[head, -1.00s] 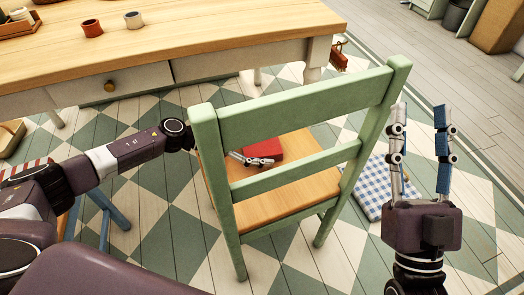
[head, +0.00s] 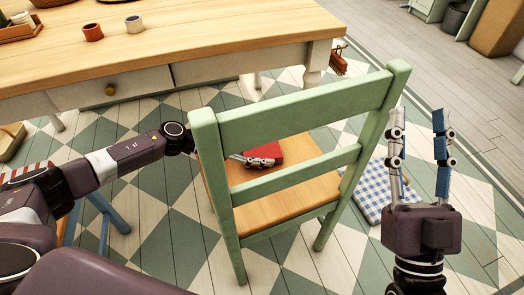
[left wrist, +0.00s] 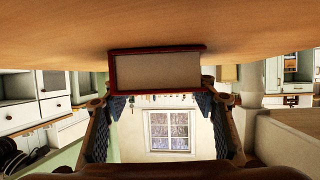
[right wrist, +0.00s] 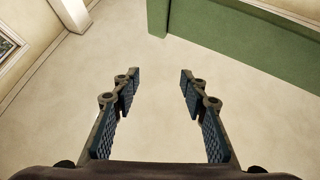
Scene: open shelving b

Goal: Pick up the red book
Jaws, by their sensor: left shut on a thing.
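The red book (head: 264,153) lies on the wooden seat of the green chair (head: 290,108), behind the backrest rails in the head view. In the left wrist view the book (left wrist: 158,71) shows its pale page edge and red cover rim at the fingertips. My left gripper (head: 250,161) reaches behind the chair's left post and is shut on the book's near edge; the post hides part of my left arm. My right gripper (head: 418,115) is open and empty, raised to the right of the chair. Its spread fingers also show in the right wrist view (right wrist: 157,85).
A wooden table (head: 200,45) with cups and a tray stands behind the chair. A blue checked cushion (head: 377,182) lies on the floor to the right. Chair posts and rails stand close around my left arm.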

